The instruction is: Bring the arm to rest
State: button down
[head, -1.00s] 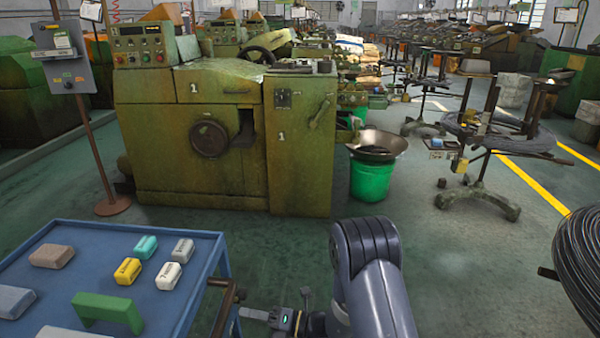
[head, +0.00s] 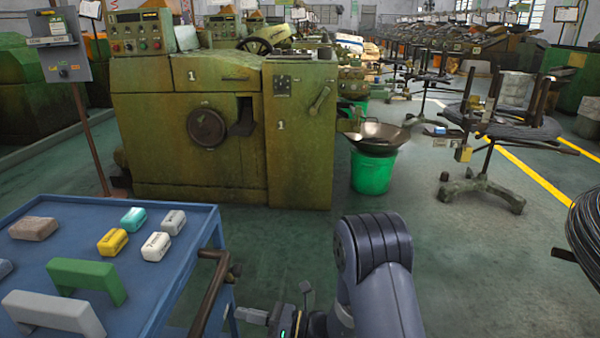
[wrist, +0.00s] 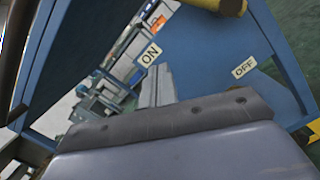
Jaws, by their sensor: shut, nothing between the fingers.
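My arm (head: 375,270) is folded low at the bottom middle of the head view, right of the blue trolley. My gripper (head: 252,315) shows at the lower edge, close to the trolley's right side, shut and with nothing seen in it. Its body is partly cut off by the frame. In the wrist view a grey part of mine fills the bottom, and the fingertips are not clear there. Beyond it are blue panels (wrist: 215,60) with an ON label (wrist: 150,52) and an OFF label (wrist: 244,67).
The blue trolley (head: 190,225) carries several small blocks, a green handle-shaped block (head: 88,278) and a grey one (head: 55,312). A green machine (head: 160,130) stands ahead, with a green bucket (head: 371,172) beside it. A wire stand (head: 480,185) is at right. Floor between is clear.

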notch_tip(320, 180, down, 3)
jog(key=n+b, duration=0.3)
jog(key=b, duration=0.3)
jog(key=shift+w+f, duration=0.1)
jog(key=shift+f, duration=0.05)
jog(key=shift+g, duration=0.3)
